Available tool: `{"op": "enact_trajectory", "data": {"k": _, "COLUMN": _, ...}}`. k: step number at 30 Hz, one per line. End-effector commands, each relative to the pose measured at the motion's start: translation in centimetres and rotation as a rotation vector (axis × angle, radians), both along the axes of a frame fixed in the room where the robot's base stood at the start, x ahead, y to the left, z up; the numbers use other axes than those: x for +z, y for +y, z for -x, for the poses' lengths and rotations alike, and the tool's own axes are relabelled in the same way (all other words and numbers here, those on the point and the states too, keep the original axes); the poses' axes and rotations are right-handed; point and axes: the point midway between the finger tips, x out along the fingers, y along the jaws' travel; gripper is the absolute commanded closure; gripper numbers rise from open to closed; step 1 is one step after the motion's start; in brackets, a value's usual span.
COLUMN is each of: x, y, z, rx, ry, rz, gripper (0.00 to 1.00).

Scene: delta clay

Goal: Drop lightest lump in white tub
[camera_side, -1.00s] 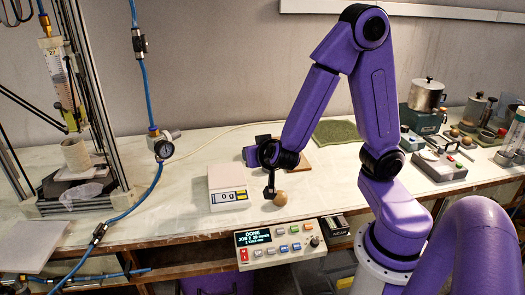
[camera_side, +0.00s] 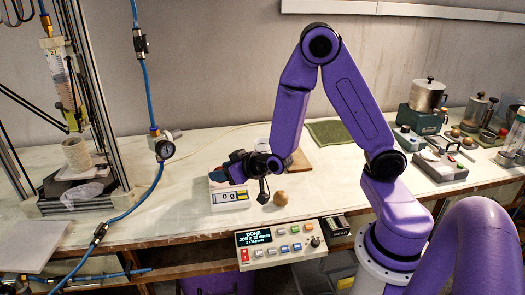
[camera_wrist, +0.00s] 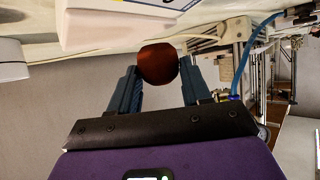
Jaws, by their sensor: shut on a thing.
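In the wrist view a reddish-brown lump (camera_wrist: 158,65) sits between the two fingers of my gripper (camera_wrist: 160,75), which is shut on it. In the side view my gripper (camera_side: 222,174) is at the far side of the scale; the held lump cannot be made out clearly there. A tan lump (camera_side: 280,198) rests on the bench to the right of the scale. A pale round thing (camera_side: 262,144), perhaps the white tub, shows partly behind my arm. A white rounded shape (camera_wrist: 12,62) stands at the left edge of the wrist view.
The scale (camera_side: 228,196) reads 0 g. A control box (camera_side: 281,243) is at the bench's front edge. A brown board (camera_side: 300,161) and green mat (camera_side: 325,132) lie behind. A blue hose (camera_side: 150,95) and frame are at left. The bench between hose and scale is clear.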

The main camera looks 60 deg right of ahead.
Motion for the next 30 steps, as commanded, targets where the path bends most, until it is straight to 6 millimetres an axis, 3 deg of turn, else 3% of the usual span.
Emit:
{"op": "enact_trajectory", "data": {"k": 19, "x": 0.4, "y": -0.3, "z": -0.7, "rx": 0.009, "ry": -0.003, "rz": -0.002, "gripper": 0.84}}
{"op": "enact_trajectory", "data": {"k": 23, "x": 1.4, "y": -1.3, "z": -2.0, "rx": 0.017, "ry": -0.007, "rz": -0.002, "gripper": 0.84}}
{"op": "enact_trajectory", "data": {"k": 30, "x": 4.0, "y": -5.2, "z": -4.9, "rx": 0.043, "ry": -0.007, "rz": 0.001, "gripper": 0.84}}
